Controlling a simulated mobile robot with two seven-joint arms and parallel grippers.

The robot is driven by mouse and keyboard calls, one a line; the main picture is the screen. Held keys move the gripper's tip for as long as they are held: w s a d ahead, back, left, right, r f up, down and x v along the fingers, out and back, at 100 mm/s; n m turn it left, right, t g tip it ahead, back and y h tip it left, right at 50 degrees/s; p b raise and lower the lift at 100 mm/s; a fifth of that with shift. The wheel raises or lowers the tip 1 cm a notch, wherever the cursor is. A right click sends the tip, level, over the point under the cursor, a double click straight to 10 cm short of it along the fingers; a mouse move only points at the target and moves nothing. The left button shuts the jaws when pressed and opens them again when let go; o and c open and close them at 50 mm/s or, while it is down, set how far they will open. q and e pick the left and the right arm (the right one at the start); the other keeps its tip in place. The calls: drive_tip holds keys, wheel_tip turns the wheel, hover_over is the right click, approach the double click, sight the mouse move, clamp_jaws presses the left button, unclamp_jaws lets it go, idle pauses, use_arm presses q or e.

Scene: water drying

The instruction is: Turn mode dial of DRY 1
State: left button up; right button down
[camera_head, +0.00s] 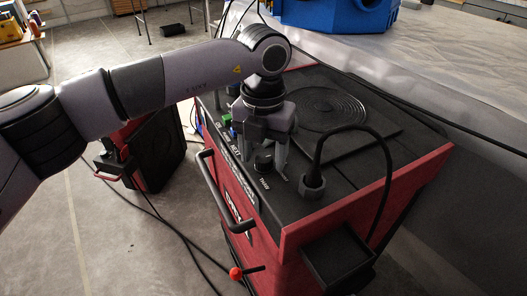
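The red and black dryer (300,222), with partly readable lettering on its front, stands in the middle of the view. A black dial (264,160) sits on its top panel near the front edge; the white label beside it is too small to read surely. My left gripper (268,160) points down over this dial, its two grey fingers apart on either side of it. I cannot tell whether the fingers touch the dial. Green and blue buttons (227,121) show left of the gripper, and the arm hides part of the panel. My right gripper is not in view.
A thick black plug (312,183) with a looping cable stands right of the dial. A round ribbed plate (325,109) lies behind. A front handle (222,188) and a red-knobbed lever (236,273) stick out. Another red and black machine (152,155) stands left.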

sight(263, 159)
use_arm(q)
drive_tip(key=shift+r, duration=3.55)
